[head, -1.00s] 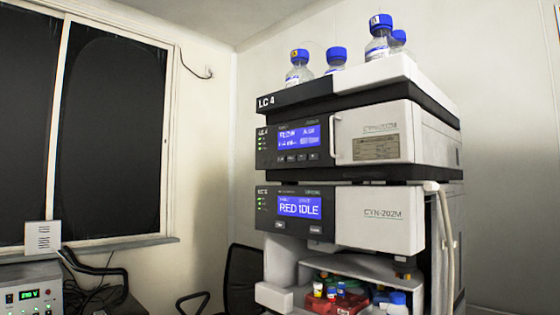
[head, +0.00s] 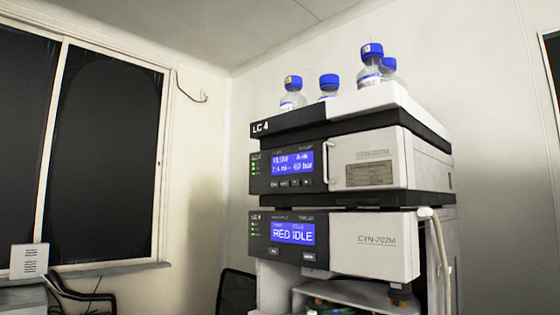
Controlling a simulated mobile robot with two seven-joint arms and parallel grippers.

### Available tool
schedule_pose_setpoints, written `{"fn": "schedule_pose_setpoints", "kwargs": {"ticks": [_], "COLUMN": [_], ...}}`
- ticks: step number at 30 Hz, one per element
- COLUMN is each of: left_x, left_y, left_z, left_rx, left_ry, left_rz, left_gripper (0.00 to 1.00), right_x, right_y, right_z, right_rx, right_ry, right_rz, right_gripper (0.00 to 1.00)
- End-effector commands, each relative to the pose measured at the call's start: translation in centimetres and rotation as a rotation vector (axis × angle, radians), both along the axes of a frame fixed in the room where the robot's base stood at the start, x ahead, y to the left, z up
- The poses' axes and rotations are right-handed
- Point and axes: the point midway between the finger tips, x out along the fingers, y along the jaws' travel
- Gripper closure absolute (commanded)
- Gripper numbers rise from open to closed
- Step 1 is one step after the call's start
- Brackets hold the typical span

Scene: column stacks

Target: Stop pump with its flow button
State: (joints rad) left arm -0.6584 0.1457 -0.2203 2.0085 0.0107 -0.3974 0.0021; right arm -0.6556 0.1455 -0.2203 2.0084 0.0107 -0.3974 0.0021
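Green lights glow at the display's left. Neither of my grippers is in view.
Below the pump, a second module (head: 375,246) has a display (head: 293,232) reading RED IDLE. Blue-capped bottles (head: 370,68) stand in the top tray (head: 370,101). A pale tube (head: 440,250) hangs at the right. A black chair (head: 236,293) stands left of the stack.

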Motion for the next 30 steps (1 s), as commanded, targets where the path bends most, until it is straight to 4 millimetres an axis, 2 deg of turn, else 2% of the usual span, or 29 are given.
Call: {"fn": "schedule_pose_setpoints", "kwargs": {"ticks": [1,10,30], "left_x": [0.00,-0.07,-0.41], "left_y": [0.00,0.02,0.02], "left_z": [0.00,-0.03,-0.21], "left_rx": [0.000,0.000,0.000], "left_ry": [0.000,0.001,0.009], "left_rz": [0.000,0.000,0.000], "left_gripper": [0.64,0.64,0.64], "right_x": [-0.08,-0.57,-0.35], "right_y": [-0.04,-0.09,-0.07], "right_z": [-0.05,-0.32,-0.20], "right_rx": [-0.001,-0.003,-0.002], "right_ry": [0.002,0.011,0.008], "right_rz": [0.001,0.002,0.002], "right_gripper": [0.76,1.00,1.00]}}
